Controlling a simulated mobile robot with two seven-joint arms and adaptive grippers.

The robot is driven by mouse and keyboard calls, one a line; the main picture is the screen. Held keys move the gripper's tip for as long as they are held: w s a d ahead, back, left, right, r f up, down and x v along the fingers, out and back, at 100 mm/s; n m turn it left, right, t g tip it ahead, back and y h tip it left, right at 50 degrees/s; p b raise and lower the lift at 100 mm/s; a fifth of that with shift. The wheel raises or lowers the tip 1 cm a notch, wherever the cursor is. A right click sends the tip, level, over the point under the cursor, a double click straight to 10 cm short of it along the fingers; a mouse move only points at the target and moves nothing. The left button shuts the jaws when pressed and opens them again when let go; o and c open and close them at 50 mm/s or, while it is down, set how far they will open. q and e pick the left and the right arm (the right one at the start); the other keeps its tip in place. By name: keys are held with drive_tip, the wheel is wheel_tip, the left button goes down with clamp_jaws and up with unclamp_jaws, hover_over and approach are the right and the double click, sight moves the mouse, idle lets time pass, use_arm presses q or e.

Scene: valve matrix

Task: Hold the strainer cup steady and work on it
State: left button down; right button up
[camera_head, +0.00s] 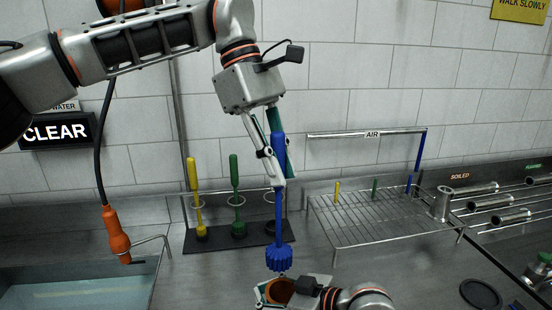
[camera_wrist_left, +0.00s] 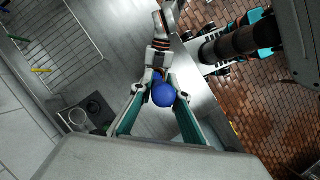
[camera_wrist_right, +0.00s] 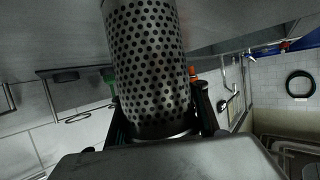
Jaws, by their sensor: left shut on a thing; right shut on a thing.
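A blue brush (camera_head: 279,215) hangs upright with its toothed head down. My left gripper (camera_head: 275,165) is shut on its handle; the rounded blue handle end (camera_wrist_left: 163,95) shows between the fingers in the left wrist view. The strainer cup, a perforated metal cylinder (camera_wrist_right: 150,60), fills the middle of the right wrist view. My right gripper (camera_wrist_right: 165,125) is shut on it. In the head view the cup's brown-looking opening (camera_head: 281,290) shows at the bottom edge, just below the brush head. The brush head appears above the cup; whether they touch is unclear.
A yellow brush (camera_head: 195,195) and a green brush (camera_head: 235,195) stand in a dark rack (camera_head: 205,243) behind. A wire drying rack (camera_head: 375,215) is at the right. A water basin (camera_head: 75,290) is at lower left, beside an orange-handled hose (camera_head: 117,235). Metal cylinders (camera_head: 495,200) sit at far right.

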use_arm(q)
drive_tip(key=shift+s+d+f+n+t, duration=0.1)
drive_tip(key=shift+s+d+n+t, duration=0.15)
drive_tip(key=shift+n, duration=0.25)
drive_tip(key=shift+s+d+f+n+t, duration=0.1)
drive_tip(key=shift+d+n+t, duration=0.15)
drive_tip(key=shift+n, duration=0.25)
drive_tip(key=shift+s+d+n+t, duration=0.25)
drive_tip(key=shift+d+n, duration=0.05)
drive_tip(key=shift+n, duration=0.35)
drive_tip(key=shift+s+d+n+t, duration=0.25)
drive_tip(key=shift+d+n, duration=0.05)
drive_tip(key=shift+n, duration=0.35)
hover_over(289, 246)
drive_tip(key=s, duration=0.2)
wheel_tip(289, 246, down, 8)
drive_tip(key=shift+w, duration=0.2)
drive_tip(key=shift+f, duration=3.8)
wheel_tip(289, 246, up, 9)
drive_tip(key=shift+f, duration=0.2)
drive_tip(key=shift+d, duration=0.1)
